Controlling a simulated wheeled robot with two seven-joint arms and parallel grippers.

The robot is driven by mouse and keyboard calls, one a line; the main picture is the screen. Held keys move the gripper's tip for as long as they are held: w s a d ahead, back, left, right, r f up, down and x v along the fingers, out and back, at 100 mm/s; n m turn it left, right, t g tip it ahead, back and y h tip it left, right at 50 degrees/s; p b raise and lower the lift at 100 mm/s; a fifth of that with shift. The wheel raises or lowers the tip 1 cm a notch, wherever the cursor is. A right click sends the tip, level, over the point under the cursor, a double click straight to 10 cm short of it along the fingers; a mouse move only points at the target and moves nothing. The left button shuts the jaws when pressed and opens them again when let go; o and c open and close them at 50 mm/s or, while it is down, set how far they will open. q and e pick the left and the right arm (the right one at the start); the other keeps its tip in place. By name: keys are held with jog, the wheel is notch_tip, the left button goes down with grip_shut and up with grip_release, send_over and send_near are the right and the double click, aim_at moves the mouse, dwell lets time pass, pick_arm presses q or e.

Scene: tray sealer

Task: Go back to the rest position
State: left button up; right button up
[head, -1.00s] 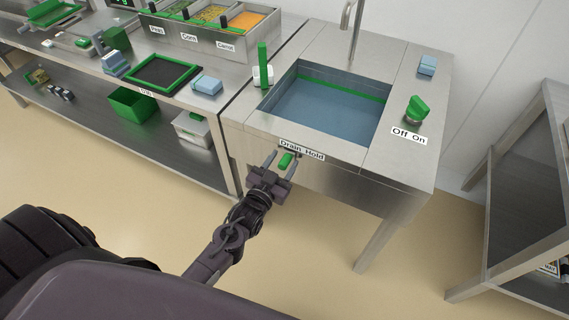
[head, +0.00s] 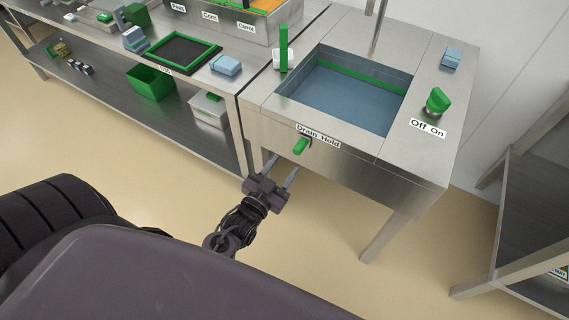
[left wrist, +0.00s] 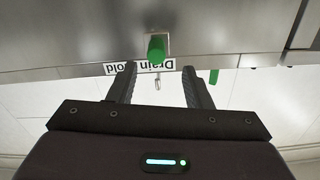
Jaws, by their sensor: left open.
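My left gripper (head: 281,171) is open and empty, in front of the sink's front panel and a little below the green drain handle (head: 301,146). The handle sits by the "Drain Hold" label (head: 318,136), with clear space between it and the fingers. In the left wrist view, the two fingers of my left gripper (left wrist: 157,84) point toward the panel, and the green handle (left wrist: 156,49) shows just beyond and between the fingertips. My right gripper is in neither view.
The steel sink (head: 350,95) holds bluish water. A green tap knob (head: 437,101) stands by the "Off On" label. A steel counter (head: 130,75) with a green-framed tray runs left, a shelf (head: 545,190) stands right. Open floor lies in front.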

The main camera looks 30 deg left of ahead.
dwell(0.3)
pick_arm(q)
jog(key=s+d+f+g+p, duration=0.15)
jog(key=s+f+g, duration=0.3)
jog(key=f, duration=0.65)
jog(key=s+f+g+p, duration=0.3)
jog(key=s+f, duration=0.2)
jog(key=f, duration=0.6)
jog(key=s+a+f+g+p, duration=0.1)
jog(key=s+f+g, duration=0.3)
jog(key=s, duration=0.8)
jog(key=s+f+g+p, duration=0.2)
jog(key=s+f+g, duration=0.3)
jog(key=s, duration=0.8)
notch_tip(320, 180, down, 3)
jog(key=shift+a+f+y, duration=0.2)
jog(key=shift+a+y, duration=0.1)
jog(key=shift+a, duration=0.05)
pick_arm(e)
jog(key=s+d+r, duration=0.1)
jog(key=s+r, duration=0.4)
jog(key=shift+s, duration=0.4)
